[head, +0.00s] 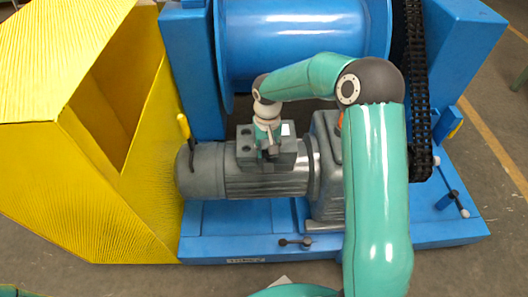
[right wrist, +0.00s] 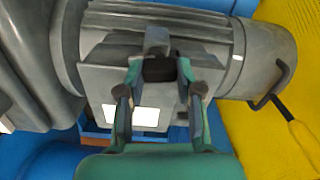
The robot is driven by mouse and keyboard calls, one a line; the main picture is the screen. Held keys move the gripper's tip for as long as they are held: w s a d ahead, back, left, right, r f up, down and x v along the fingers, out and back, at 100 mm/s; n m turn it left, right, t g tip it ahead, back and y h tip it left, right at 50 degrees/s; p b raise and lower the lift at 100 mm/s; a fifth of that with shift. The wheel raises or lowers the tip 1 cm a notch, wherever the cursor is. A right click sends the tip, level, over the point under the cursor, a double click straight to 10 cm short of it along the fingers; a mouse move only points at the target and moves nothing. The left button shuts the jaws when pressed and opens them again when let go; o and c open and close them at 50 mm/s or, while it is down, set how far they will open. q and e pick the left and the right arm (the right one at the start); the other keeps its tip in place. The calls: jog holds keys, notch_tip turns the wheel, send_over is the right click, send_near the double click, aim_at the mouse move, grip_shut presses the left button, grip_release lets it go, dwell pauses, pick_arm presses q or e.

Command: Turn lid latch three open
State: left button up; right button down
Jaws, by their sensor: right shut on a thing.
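The grey terminal box (head: 246,158) sits on top of the grey motor (head: 205,172), and its grey face also shows in the right wrist view (right wrist: 98,80). My right gripper (head: 269,152) reaches down onto the box from above. In the right wrist view, its two fingers (right wrist: 160,72) are shut on a small dark block with a grey upper part, which looks like a lid latch (right wrist: 158,42). The fingers and the arm hide part of the box and any other latches there; I cannot read which latch number this is. My left gripper is not in view.
A blue drum (head: 290,45) stands behind the motor, with a black chain (head: 418,90) on the right. A yellow guard (head: 50,150) stands open on the left. A yellow-handled lever (head: 184,127) rises beside the motor.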

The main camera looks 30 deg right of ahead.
jog(key=shift+w+m, duration=0.15)
jog(key=shift+m, duration=0.65)
jog(key=c, duration=0.8)
grip_release()
jog(key=shift+o, duration=0.2)
notch_tip(320, 180, up, 12)
jog(key=shift+f, duration=0.15)
